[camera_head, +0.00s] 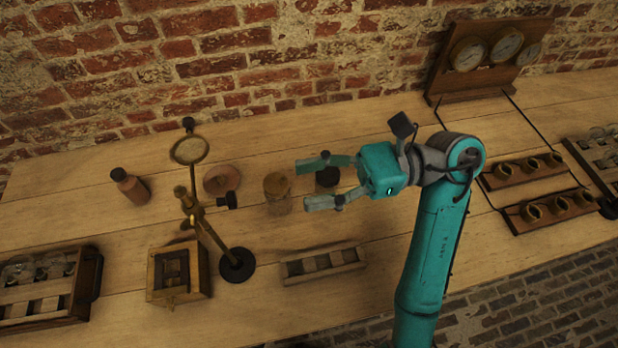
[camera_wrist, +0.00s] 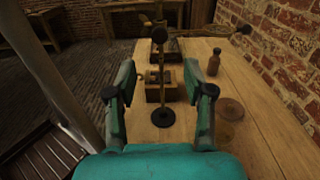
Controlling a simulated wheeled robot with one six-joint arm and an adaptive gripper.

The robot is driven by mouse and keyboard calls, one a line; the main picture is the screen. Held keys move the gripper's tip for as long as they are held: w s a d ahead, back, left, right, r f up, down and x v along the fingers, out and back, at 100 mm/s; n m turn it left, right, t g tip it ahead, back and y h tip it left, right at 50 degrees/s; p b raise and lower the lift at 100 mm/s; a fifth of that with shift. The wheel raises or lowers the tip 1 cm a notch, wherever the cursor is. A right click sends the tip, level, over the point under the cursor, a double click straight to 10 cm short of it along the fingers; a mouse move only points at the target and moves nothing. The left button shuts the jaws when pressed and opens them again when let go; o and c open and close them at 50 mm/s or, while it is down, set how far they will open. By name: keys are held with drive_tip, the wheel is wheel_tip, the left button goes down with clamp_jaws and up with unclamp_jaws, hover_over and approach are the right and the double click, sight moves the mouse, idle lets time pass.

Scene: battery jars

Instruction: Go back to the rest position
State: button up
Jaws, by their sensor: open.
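My gripper (camera_head: 325,182) is open and empty above the wooden table (camera_head: 365,220), its fingers pointing left. In the wrist view my gripper (camera_wrist: 160,95) shows both fingers spread wide, with nothing between the tips. A brass stand with a round lens (camera_head: 189,150) stands to the left of the fingers; its dark round base (camera_wrist: 163,117) shows between the fingers in the wrist view. A glass jar (camera_head: 277,187) with a tan top stands just left of the fingertips.
Trays of jars (camera_head: 47,285) lie at the left end. A gauge board (camera_head: 490,50) and cup racks (camera_head: 524,171) stand at the right.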

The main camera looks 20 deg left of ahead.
idle(0.3)
drive_tip(key=s+d+f+n+t+h, duration=0.1)
drive_tip(key=s+d+f+n+t, duration=0.15)
drive_tip(key=d+n+t, duration=0.6)
drive_tip(key=s+d+f+n+t+h, duration=0.1)
drive_tip(key=s+d+f+n+t, duration=0.2)
drive_tip(key=n+t, duration=0.9)
drive_tip(key=s+d+f+n+t, duration=0.2)
drive_tip(key=s+d+n+t, duration=0.3)
drive_tip(key=n+t, duration=0.5)
drive_tip(key=s+d+f+m+g+h, duration=0.3)
drive_tip(key=s+d+f+m+h, duration=0.2)
drive_tip(key=m, duration=0.4)
drive_tip(key=s+d+f+m+g+h, duration=0.3)
drive_tip(key=s+d+f+m+h, duration=0.2)
drive_tip(key=s+f+m+h, duration=0.3)
drive_tip(key=shift+f+m, duration=0.45)
drive_tip(key=shift+m, duration=0.4)
drive_tip(key=shift+g, duration=0.25)
